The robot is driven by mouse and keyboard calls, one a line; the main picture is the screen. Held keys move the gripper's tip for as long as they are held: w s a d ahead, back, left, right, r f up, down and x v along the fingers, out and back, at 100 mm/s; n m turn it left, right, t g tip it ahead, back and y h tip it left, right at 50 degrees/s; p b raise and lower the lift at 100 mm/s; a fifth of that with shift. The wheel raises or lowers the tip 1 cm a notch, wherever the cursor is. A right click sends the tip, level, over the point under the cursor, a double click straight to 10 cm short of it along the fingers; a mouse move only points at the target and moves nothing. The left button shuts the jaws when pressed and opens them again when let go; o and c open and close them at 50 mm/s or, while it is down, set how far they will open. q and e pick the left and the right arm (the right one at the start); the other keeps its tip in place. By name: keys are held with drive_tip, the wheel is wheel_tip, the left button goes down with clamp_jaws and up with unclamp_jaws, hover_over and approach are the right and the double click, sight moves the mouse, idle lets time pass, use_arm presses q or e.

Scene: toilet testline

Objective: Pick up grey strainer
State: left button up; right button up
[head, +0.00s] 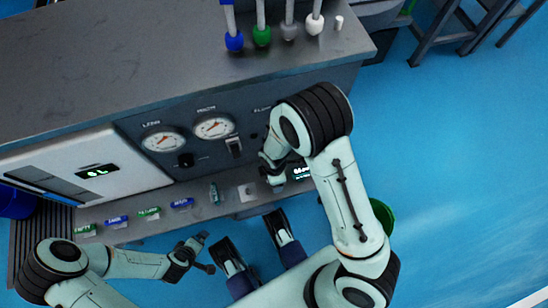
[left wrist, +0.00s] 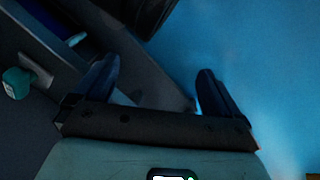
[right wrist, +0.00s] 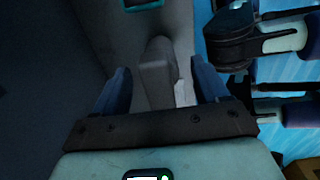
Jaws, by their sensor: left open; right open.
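A grey piece with a thick stem and blocky end (right wrist: 158,75) lies between the fingers of my right gripper (right wrist: 160,95) in the right wrist view, with no clear contact. I cannot tell whether it is the strainer. In the head view my right gripper (head: 268,172) is low at the console front, partly hidden by its arm. A grey bulb-ended item (head: 290,30) stands in a coloured row on the console top, far from both grippers. My left gripper (head: 207,252) is open and empty below the ledge; its fingers also show apart in the left wrist view (left wrist: 155,90).
Blue (head: 234,41), green (head: 262,36) and white (head: 314,23) bulb-ended items stand beside the grey one. The ledge (head: 140,232) carries small coloured labels, a small teal item (head: 214,193) and a white plate (head: 247,194). Gauges (head: 163,140) line the panel.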

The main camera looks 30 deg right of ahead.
wheel_tip(320, 180, down, 2)
use_arm(q)
drive_tip(key=shift+s+a+f+g, duration=0.1)
drive_tip(key=shift+s+f+g, duration=0.2)
drive_tip(key=shift+s+f, duration=0.6)
use_arm(e)
drive_tip(key=c, duration=1.2)
use_arm(q)
drive_tip(key=shift+r, duration=0.15)
use_arm(e)
drive_tip(key=shift+r, duration=0.2)
drive_tip(key=shift+r, duration=0.3)
wheel_tip(320, 180, up, 2)
drive_tip(key=shift+r+p, duration=0.15)
drive_tip(key=shift+p, duration=0.35)
use_arm(q)
drive_tip(key=s+d+r+g+p, duration=0.1)
drive_tip(key=s+d+r+p, duration=0.1)
drive_tip(key=r+p, duration=0.3)
drive_tip(key=s+d+r+g+h+p, duration=0.1)
drive_tip(key=s+d+r+p, duration=0.2)
drive_tip(key=s+r+p, duration=0.2)
wheel_tip(320, 180, up, 3)
drive_tip(key=shift+r+m+h, duration=0.2)
drive_tip(key=shift+m+h, duration=0.1)
drive_tip(key=shift+m, duration=0.1)
use_arm(e)
wheel_tip(320, 180, up, 22)
drive_tip(key=shift+f, duration=0.1)
